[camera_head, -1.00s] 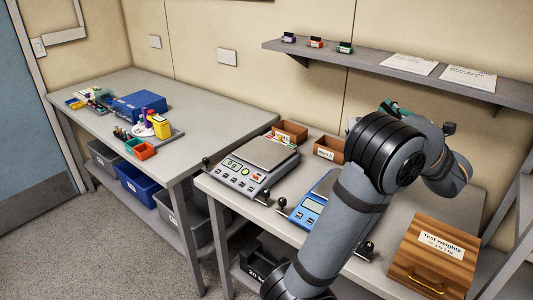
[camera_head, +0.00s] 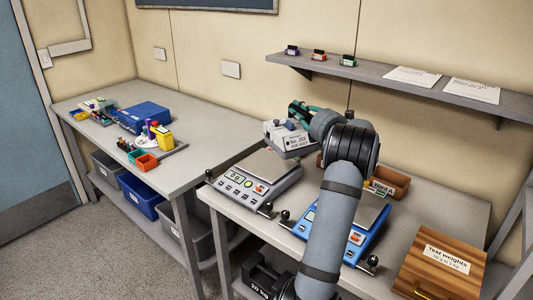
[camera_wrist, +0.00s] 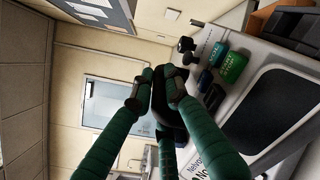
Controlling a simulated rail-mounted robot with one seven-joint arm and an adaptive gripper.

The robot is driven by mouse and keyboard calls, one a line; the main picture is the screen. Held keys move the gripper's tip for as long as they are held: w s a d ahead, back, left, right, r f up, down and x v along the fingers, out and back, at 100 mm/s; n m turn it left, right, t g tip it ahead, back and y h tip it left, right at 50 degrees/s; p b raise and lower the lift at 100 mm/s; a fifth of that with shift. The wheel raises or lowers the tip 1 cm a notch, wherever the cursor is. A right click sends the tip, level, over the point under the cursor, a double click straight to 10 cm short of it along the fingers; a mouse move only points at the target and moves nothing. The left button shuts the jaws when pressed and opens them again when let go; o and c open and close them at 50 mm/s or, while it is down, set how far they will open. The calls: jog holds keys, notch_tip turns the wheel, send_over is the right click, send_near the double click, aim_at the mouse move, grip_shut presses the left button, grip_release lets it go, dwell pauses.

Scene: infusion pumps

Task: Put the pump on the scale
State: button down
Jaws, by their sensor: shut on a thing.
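The pump (camera_head: 289,138), a pale box with a printed label, hangs in the air in the head view, above the back of the grey scale (camera_head: 253,183). My gripper (camera_head: 299,113), with teal fingers, is shut on the pump at its top. In the wrist view the fingers close around a dark part of the pump (camera_wrist: 168,108), and its casing with a dark panel and green and blue buttons fills the right. The grey scale has a flat plate, buttons and a lit display. A blue scale (camera_head: 354,236) stands to its right, partly hidden by my arm.
Brown card boxes (camera_head: 391,180) stand behind the blue scale. A wooden test weights box (camera_head: 440,262) is at the front right. A wall shelf (camera_head: 400,84) runs above. The left table (camera_head: 205,130) holds a blue box (camera_head: 138,112) and small bins.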

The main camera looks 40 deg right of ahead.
jog(key=w+a+f, duration=0.6)
jog(key=w+f, duration=0.3)
jog(key=f, duration=0.1)
jog(key=shift+w+p, duration=0.25)
jog(key=shift+p, duration=0.1)
jog(key=shift+f, duration=0.15)
jog(key=shift+f, duration=0.15)
jog(key=c, duration=2.1)
grip_release()
jog(key=shift+f, duration=0.15)
jog(key=o, duration=0.4)
